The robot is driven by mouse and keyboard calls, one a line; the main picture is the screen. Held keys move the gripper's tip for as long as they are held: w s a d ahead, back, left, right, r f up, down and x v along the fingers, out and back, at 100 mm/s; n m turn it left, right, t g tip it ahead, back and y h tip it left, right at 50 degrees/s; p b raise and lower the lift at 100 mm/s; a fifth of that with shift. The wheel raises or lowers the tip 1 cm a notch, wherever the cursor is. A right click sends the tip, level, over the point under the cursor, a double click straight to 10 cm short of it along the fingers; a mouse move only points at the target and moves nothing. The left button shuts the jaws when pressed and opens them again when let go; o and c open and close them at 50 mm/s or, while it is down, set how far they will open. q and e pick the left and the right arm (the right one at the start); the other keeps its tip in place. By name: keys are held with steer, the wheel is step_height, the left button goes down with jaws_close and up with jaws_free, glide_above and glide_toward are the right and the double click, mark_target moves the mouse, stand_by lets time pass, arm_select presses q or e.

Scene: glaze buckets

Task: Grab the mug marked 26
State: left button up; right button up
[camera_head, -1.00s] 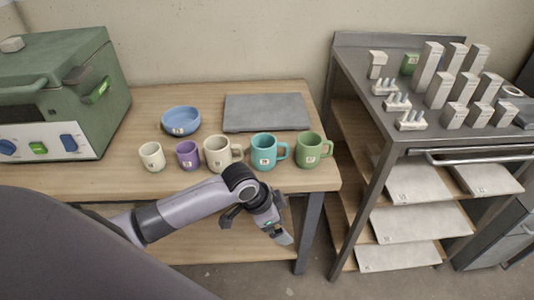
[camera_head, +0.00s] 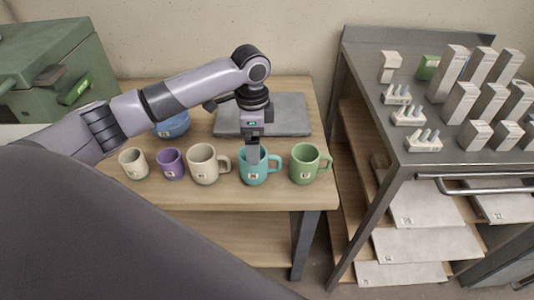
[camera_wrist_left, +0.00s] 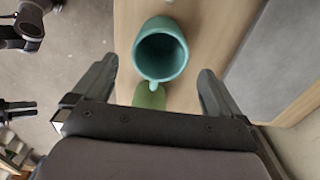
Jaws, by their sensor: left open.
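A teal mug (camera_head: 256,172) stands upright near the table's front edge, with a small white label whose number I cannot read clearly. In the left wrist view the teal mug (camera_wrist_left: 162,48) shows its open top, empty inside, and its handle. My left gripper (camera_head: 253,152) is above the teal mug in the head view, pointing down and covering part of its rim. In the wrist view my left gripper (camera_wrist_left: 158,68) is open, its fingers apart on either side of the mug's handle side. Neither finger visibly touches the mug.
A green mug (camera_head: 305,165) stands close on the right, a cream mug (camera_head: 202,165) on the left. Beyond are a purple cup (camera_head: 171,164) and a small cream cup (camera_head: 133,163). A grey slab (camera_head: 285,112) and partly hidden blue bowl (camera_head: 174,126) lie behind.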

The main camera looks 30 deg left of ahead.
mark_target(261, 166)
arm_select(q)
step_height(261, 166, down, 7)
steer(key=shift+d, duration=0.1)
steer(key=c, duration=1.2)
steer(key=shift+r, duration=0.1)
